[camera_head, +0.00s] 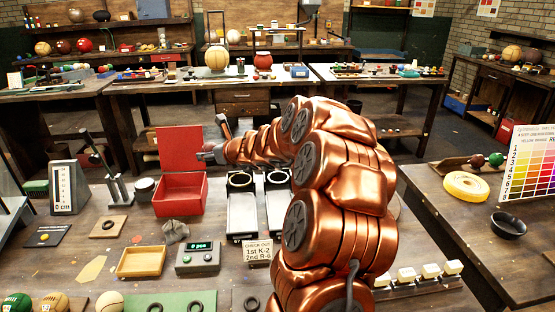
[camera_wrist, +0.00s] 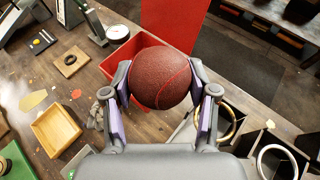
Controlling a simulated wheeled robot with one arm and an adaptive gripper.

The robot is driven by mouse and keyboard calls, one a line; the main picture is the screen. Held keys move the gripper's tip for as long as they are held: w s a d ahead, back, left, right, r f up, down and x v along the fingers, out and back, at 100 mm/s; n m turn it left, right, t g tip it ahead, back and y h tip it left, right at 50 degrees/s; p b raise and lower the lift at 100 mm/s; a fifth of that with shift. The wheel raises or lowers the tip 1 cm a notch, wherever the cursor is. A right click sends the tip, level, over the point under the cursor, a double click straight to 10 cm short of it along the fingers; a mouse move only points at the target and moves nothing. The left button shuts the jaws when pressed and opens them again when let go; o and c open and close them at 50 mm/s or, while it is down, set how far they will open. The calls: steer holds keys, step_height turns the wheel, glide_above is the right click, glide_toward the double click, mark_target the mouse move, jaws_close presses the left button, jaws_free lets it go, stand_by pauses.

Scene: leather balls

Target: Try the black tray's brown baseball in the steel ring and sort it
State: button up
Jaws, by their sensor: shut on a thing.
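My gripper (camera_wrist: 160,88) is shut on a brown ball (camera_wrist: 160,77) with a reddish seam, held between its two fingers. In the wrist view the ball overlaps the open red box (camera_wrist: 130,62); its height above the box is unclear. In the head view my gripper (camera_head: 208,153) is over the back of the red box (camera_head: 180,207), and I cannot make out the ball there. A silver ring (camera_wrist: 264,153), apparently the steel ring, is at the lower right of the wrist view, beside a brass-coloured ring (camera_wrist: 231,128). Neither ring touches the ball. I cannot identify a black tray.
Two chute-like stands (camera_head: 243,222) are right of the red box, partly behind my arm. A shallow wooden tray (camera_head: 142,262), a counter box (camera_head: 198,258) and a grey crumpled cloth (camera_head: 175,231) lie in front. A post stand (camera_head: 115,175) rises at left.

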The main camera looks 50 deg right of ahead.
steer(key=s+d+f+m+h+b, duration=0.1)
steer(key=s+d+f, duration=0.15)
steer(key=d, duration=0.45)
steer(key=s+d+f+m+h, duration=0.1)
steer(key=s+d, duration=0.2)
steer(key=d, duration=0.4)
steer(key=s+d+f+m+h+b, duration=0.1)
steer(key=s+d+f+h, duration=0.15)
steer(key=d, duration=0.35)
steer(key=b, duration=0.8)
glide_toward(271, 170)
steer(key=shift+g+y, duration=0.3)
steer(key=shift+y, duration=0.15)
steer(key=x, duration=0.4)
steer(key=shift+w+d+r, duration=0.2)
steer(key=shift+w+d, duration=0.1)
steer(key=shift+w, duration=0.05)
steer(key=o, duration=1.3)
step_height(271, 170, up, 9)
steer(key=p, duration=1)
steer(key=shift+r, duration=0.1)
